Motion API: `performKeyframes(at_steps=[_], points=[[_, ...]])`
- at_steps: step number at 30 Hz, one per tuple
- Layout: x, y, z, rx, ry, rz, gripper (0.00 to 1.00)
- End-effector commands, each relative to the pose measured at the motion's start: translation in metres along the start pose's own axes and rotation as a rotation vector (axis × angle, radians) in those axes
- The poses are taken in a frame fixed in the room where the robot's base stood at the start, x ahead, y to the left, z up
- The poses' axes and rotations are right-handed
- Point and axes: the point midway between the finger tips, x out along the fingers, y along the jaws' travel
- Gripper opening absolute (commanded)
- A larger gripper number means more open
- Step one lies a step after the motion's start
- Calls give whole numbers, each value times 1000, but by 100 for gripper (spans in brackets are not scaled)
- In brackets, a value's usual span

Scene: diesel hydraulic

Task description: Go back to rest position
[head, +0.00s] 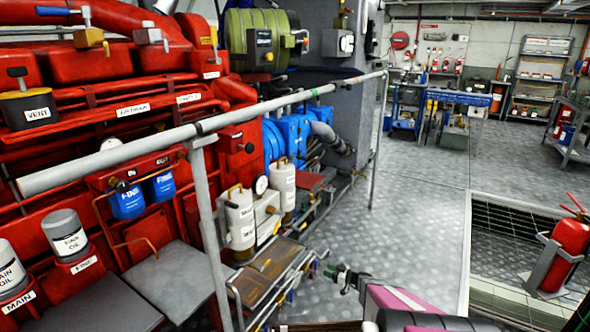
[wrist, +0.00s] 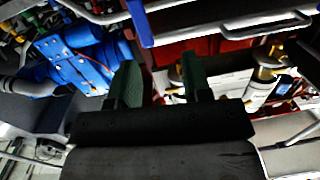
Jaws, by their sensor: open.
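My gripper (head: 340,272) shows at the bottom middle of the head view, with my pink and dark arm behind it. It points left toward the machinery, and the walkway floor lies behind it in the picture. In the wrist view, my gripper (wrist: 160,62) has its two green fingers apart with a clear gap. Nothing is held between them. Beyond the fingers are the blue machine part (wrist: 80,58) on the left and a white cylinder (wrist: 262,85) on the right. Neither appears to be in the fingers' grip.
The red engine (head: 130,65) fills the left, behind a grey handrail (head: 210,122). A low brown-topped box (head: 265,272) is left of my gripper. A fire extinguisher (head: 570,245) stands at right beside a floor opening with a frame. The metal floor (head: 415,205) is open toward the blue workbench (head: 455,98).

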Motion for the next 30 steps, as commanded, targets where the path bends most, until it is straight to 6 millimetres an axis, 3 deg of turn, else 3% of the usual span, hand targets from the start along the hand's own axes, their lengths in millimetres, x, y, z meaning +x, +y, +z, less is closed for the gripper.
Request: performKeyframes(at_steps=[1,6,16,23,30], points=[[2,-14,-17,32,-31,-32,45],[10,-60,-63,196,-211,-146,45],[-3,-142,-137,488,-648,-183,45],[-30,-190,-184,640,-951,-39,45],[-71,-232,-233,741,-1204,247,45]])
